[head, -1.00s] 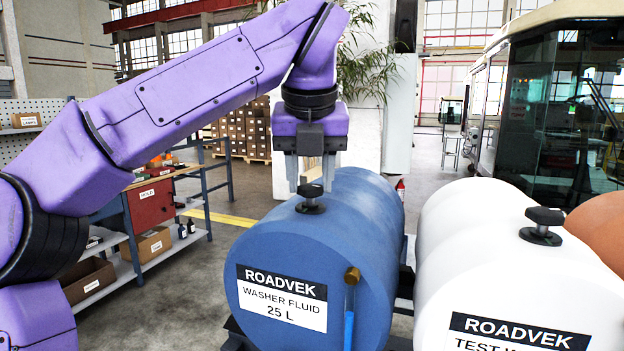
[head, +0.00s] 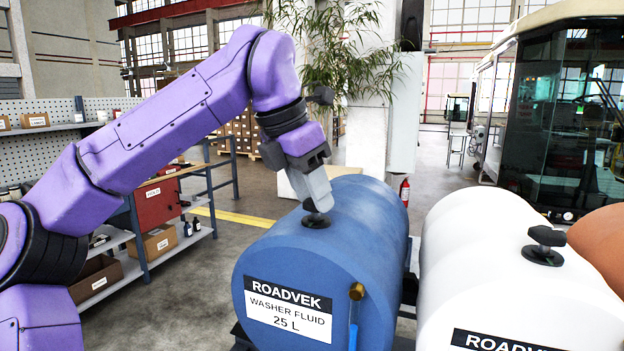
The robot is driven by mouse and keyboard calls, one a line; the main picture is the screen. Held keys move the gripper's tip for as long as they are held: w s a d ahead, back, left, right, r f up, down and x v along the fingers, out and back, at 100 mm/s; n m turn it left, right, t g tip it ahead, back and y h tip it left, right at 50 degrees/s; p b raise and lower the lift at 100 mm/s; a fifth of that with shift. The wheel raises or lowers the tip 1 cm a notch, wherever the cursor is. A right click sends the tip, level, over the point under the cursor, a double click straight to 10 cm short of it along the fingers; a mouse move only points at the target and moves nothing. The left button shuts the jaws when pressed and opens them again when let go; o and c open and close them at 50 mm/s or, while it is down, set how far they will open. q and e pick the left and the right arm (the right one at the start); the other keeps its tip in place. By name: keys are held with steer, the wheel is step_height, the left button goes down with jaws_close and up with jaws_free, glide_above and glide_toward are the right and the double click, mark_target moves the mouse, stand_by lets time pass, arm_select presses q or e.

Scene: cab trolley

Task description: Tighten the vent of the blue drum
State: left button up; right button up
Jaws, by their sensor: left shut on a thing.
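The blue drum (head: 375,235) lies on its side in the middle of the head view, labelled "ROADVEK WASHER FLUID 25 L". Its black vent (head: 316,221) sits on top of the drum. My left gripper (head: 318,206) comes down from the upper left, tilted, and is shut on the vent knob. The fingers hide most of the knob; its dark base shows below them. A brass fitting (head: 356,291) with a blue tube is on the drum's front face. My right gripper is not in view.
A white drum (head: 490,270) with its own black vent (head: 543,246) lies close on the right, and an orange drum (head: 600,240) is beyond it. A workbench with a red cabinet (head: 157,203) stands at the left. Open floor lies between bench and blue drum.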

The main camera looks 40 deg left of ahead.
arm_select(q)
steer(key=shift+w+a+m+g+h+p, duration=0.1)
steer(key=shift+m+g+h+p, duration=0.2)
steer(key=shift+m+p, duration=0.55)
steer(key=shift+a+m+g+h+p, duration=0.1)
steer(key=shift+m+g+h+p, duration=0.15)
steer(key=shift+m+p, duration=0.6)
steer(key=shift+m, duration=0.5)
steer(key=o, duration=1.1)
steer(key=shift+c, duration=0.2)
steer(key=shift+d, duration=0.1)
steer(key=v, duration=1)
steer(key=shift+r+p, duration=0.2)
steer(key=shift+p, duration=0.1)
